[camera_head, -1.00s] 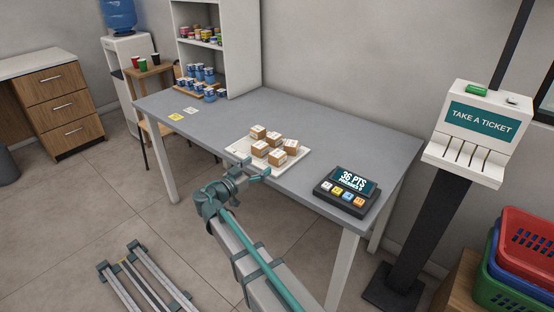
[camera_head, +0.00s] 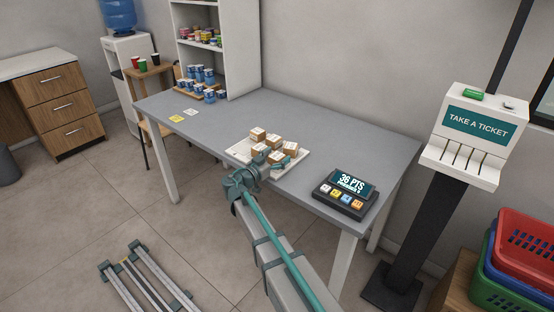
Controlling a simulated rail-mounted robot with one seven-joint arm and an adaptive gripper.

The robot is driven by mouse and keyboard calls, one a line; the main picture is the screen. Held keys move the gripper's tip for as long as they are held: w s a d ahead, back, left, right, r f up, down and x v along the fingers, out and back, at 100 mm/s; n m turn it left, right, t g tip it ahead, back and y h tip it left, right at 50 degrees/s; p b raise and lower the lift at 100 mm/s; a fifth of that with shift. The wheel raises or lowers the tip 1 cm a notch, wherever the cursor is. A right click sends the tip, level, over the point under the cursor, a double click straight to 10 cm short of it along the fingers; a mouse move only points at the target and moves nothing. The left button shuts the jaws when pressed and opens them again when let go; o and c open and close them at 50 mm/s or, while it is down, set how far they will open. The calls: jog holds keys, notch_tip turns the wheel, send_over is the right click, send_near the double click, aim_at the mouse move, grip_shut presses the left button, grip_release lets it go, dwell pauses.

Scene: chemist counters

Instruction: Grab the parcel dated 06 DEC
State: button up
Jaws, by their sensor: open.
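Several small brown parcels (camera_head: 274,141) with white labels sit close together on a white tray (camera_head: 239,152) on the grey table. The labels are too small to read, so I cannot tell which parcel is dated 06 DEC. My gripper (camera_head: 275,161) is open at the front edge of the tray, its fingers close to the front parcels. It partly hides the nearest parcels. I cannot tell whether a finger touches one.
A points display with coloured buttons (camera_head: 344,194) stands right of the tray. Blue-and-white cups (camera_head: 203,83) stand at the table's far left, near two small cards (camera_head: 177,118). The table (camera_head: 340,135) is clear behind the tray. A ticket stand (camera_head: 470,140) is at right.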

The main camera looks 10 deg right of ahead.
jog(key=c, duration=1.3)
jog(key=shift+r, duration=0.2)
